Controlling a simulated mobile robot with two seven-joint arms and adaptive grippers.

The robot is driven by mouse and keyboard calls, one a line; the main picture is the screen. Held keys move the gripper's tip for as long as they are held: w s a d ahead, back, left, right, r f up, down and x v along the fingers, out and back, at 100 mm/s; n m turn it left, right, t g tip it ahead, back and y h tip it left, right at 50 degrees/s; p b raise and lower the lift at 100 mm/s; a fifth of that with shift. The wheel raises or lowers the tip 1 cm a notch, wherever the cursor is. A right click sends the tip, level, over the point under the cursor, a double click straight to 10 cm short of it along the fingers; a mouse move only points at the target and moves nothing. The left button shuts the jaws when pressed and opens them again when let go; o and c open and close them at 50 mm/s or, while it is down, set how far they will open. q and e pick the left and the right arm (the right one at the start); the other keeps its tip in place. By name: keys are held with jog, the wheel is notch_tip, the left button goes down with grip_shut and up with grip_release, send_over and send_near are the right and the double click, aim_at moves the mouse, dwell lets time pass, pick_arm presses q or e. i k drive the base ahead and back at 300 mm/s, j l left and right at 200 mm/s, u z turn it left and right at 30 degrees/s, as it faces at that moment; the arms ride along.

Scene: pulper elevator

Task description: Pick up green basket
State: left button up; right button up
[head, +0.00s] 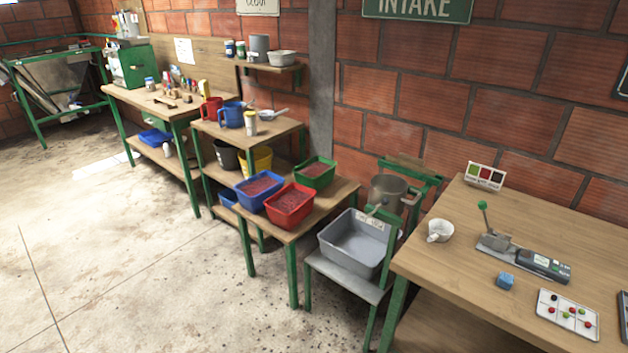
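The green basket (315,173) is a small rectangular tub filled with reddish-brown contents. It stands at the back of a low wooden table (338,196) in the middle of the head view, close to the brick wall. A red basket (289,206) stands in front of it, and a blue basket (258,190) stands to its left; both hold similar contents. The red basket stands nearest the front edge. Neither of my grippers shows in the head view.
A grey tub (356,243) sits on a green-framed stand right of the low table, before a metal pot (387,190). A larger wooden table (462,235) fills the right side. Shelves and a workbench (160,95) line the wall leftward. The concrete floor (130,260) at left is clear.

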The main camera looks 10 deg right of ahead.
aim_at(317, 173)
jog(key=i+j+u, duration=0.25)
jog(key=i, duration=0.15)
jog(key=i+j+u, duration=0.3)
jog(key=i+u, duration=0.45)
jog(key=i, duration=1.15)
jog(key=i+j+z, duration=0.1)
jog(key=i+z, duration=0.2)
jog(key=i+j+z, duration=0.3)
jog(key=i, duration=0.25)
jog(key=i+j+z, duration=0.15)
jog(key=i+z, duration=0.2)
jog(key=i+j+z, duration=0.2)
jog(key=z, duration=0.2)
jog(key=i+j+z, duration=0.2)
jog(key=z, duration=0.2)
jog(key=i+j+z, duration=0.1)
jog(key=j+z, duration=0.3)
